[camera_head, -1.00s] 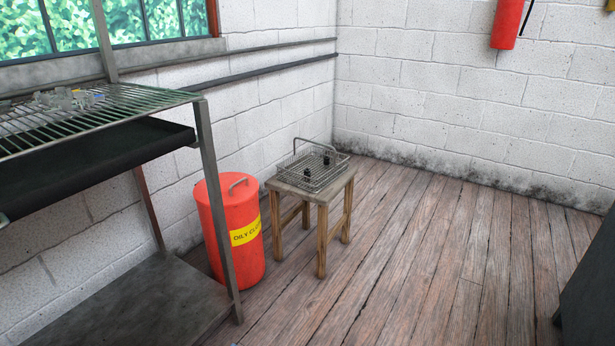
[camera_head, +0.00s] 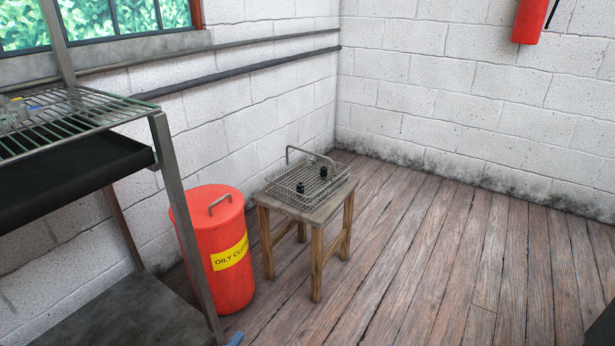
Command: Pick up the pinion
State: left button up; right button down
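Two small dark parts, one at the left (camera_head: 300,187) and one at the right (camera_head: 323,172), sit in a wire basket (camera_head: 290,199) with a raised handle. The basket stands on a small wooden stool (camera_head: 317,217) near the wall corner. Either dark part may be the pinion; they are too small to tell apart. Neither of my grippers can be made out in the view.
A red oily-cloth bin (camera_head: 213,285) stands just left of the stool. A metal rack (camera_head: 85,118) with a dark tray (camera_head: 75,178) fills the left side. Plank floor (camera_head: 430,270) is clear to the right. A red extinguisher (camera_head: 530,20) hangs on the back wall.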

aim_at(300, 186)
jog(key=i+l, duration=0.15)
jog(key=i, duration=0.35)
jog(key=i+l, duration=0.2)
jog(key=i, duration=0.35)
jog(key=i+l, duration=0.15)
jog(key=i, duration=0.35)
jog(key=i+l, duration=0.15)
jog(key=i, duration=0.35)
